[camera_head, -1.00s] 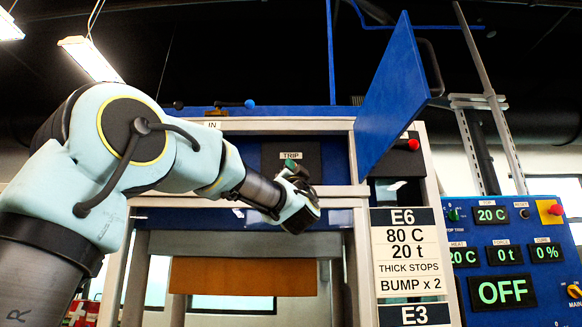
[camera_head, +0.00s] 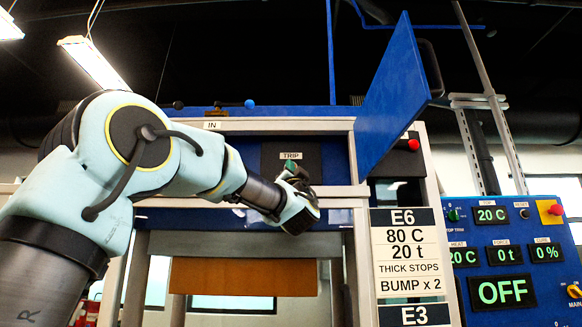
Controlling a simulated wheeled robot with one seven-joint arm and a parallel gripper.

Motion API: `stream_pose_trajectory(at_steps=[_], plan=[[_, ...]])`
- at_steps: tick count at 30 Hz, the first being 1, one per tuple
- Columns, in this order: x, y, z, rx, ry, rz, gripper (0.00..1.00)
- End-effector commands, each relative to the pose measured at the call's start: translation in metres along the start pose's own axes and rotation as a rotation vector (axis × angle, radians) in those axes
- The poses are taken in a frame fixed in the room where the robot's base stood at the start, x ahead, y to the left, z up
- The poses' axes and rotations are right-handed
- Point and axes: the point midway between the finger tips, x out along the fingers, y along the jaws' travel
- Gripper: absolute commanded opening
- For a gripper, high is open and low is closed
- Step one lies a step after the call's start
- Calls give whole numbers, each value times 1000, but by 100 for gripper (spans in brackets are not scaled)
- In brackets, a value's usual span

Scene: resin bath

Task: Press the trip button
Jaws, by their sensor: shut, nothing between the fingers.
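The TRIP label (camera_head: 290,155) is on a dark panel (camera_head: 270,158) in the upper middle of the press front. Just under the label is a small dark green shape that looks like the trip button (camera_head: 290,166), partly covered by my gripper. My gripper (camera_head: 292,177) is shut and empty, its tip up at the button. I cannot tell whether the tip touches the button or stays slightly in front of it. My wrist hides the area below and to the right of it.
A blue door (camera_head: 390,95) stands open right of the panel. An E6 sign (camera_head: 402,250) hangs on the frame post. A blue control box (camera_head: 505,255) at the right shows OFF. A brown board (camera_head: 243,277) is below my wrist.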

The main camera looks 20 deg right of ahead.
Motion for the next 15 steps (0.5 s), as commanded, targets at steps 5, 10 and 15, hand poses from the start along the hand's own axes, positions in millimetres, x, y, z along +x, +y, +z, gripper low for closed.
stream_pose_trajectory(at_steps=[5, 10, 15], plan=[[0, 0, 1, 1, -1, 0, 0], [-5, -3, -2, 1, -1, 0, 0], [-12, -7, -6, 1, 0, -1, 0]])
